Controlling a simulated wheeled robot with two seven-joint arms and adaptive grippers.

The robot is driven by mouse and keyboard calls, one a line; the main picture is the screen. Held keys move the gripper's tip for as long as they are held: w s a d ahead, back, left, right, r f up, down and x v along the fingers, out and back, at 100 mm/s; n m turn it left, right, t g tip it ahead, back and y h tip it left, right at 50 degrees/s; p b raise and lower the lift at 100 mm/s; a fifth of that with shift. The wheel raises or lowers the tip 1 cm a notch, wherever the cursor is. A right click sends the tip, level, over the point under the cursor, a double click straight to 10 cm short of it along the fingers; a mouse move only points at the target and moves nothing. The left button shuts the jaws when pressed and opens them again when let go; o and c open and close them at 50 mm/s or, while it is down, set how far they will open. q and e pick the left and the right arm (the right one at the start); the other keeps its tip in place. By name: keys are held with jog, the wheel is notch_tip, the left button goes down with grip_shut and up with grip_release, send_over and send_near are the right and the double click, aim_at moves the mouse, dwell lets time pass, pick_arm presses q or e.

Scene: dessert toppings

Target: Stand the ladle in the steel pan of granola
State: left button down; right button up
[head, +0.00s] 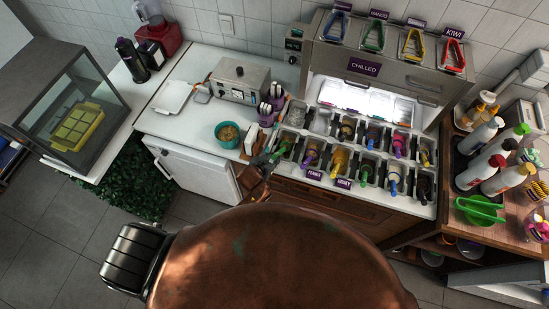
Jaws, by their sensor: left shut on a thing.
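My left gripper (264,165) is at the front left corner of the topping counter, beside the leftmost front pan. It is shut on a thin thing with a green handle (279,152), which looks like the ladle. The ladle's lower end is hard to make out against the pan (289,142). Two rows of steel pans sit in the counter, most with coloured utensil handles standing in them. Which pan holds granola is too small to tell. My right gripper is not in view.
A teal bowl (228,134) with golden-brown contents stands left of the pans. Small purple signs (314,174) stand along the front edge. A steel chilled cabinet (385,75) rises behind the pans. Squeeze bottles (482,171) crowd the right. White counter is free at the left.

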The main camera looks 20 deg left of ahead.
pick_arm(q)
jog(key=shift+p, duration=0.3)
dwell(0.4)
jog(key=c, duration=1.7)
grip_release()
jog(key=shift+o, duration=0.2)
jog(key=o, duration=0.4)
jog(key=shift+c, duration=0.2)
jog(key=shift+r, duration=0.1)
